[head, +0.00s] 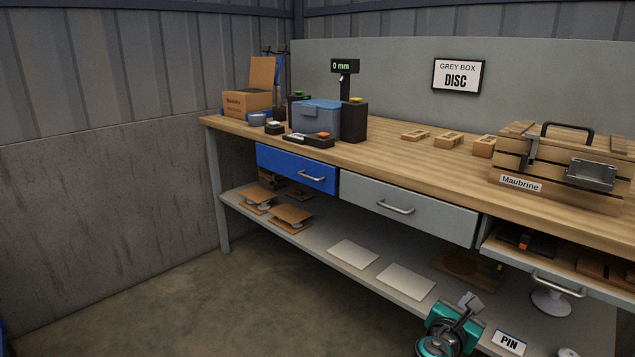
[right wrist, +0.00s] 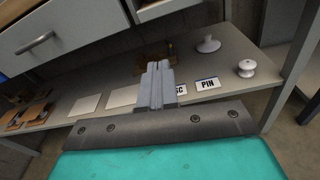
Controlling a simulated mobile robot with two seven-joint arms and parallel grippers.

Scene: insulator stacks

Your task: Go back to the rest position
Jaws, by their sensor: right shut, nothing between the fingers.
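My right gripper (head: 470,301) shows at the bottom right of the head view, in front of the lower shelf, with a teal body. In the right wrist view its fingers (right wrist: 157,68) are pressed together with nothing between them. The lower shelf (right wrist: 75,117) is beyond the fingers. My left gripper is not in either view.
The workbench (head: 400,155) carries a grey-blue box (head: 316,118), a cardboard box (head: 247,102) and a wooden crate (head: 560,165). The grey drawer (head: 408,208) and blue drawer (head: 297,167) look closed. A PIN label (head: 508,343) and white insulators (head: 551,301) are on the shelf.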

